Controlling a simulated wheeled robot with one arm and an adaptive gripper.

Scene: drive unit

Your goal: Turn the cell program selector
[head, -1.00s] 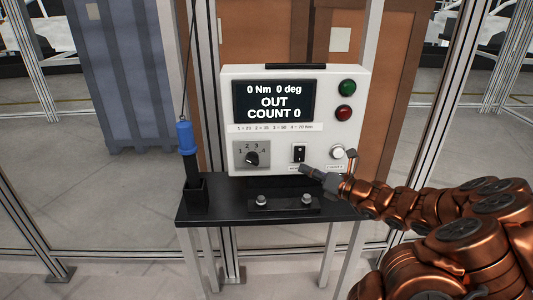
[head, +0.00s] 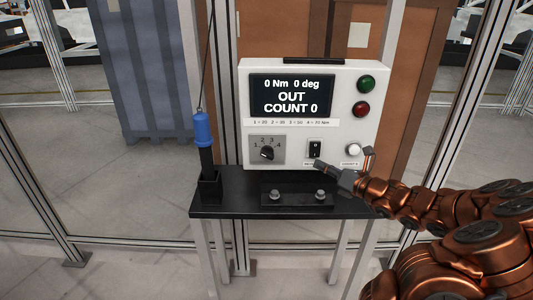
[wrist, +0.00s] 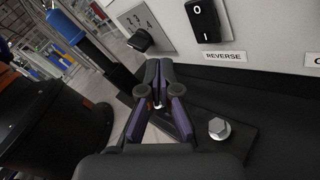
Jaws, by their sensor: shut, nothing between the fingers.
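The program selector (head: 267,153) is a black knob on a grey plate marked 1 to 4, at the lower left of the white control box (head: 376,128). The knob also shows at the top of the wrist view (wrist: 141,40). My gripper (head: 321,166) is in front of the box, right of the selector and just below the black rocker switch (head: 314,149). In the wrist view its fingers (wrist: 158,66) are together and empty, pointing towards the panel below the knob. They look apart from the knob.
A blue-handled tool (head: 203,133) hangs on a cable in a black holder at the left. A black shelf (head: 230,209) with a bolted block (head: 291,193) lies below the box. Green (head: 367,83) and red (head: 362,109) buttons and a white knob (head: 353,150) are at the right.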

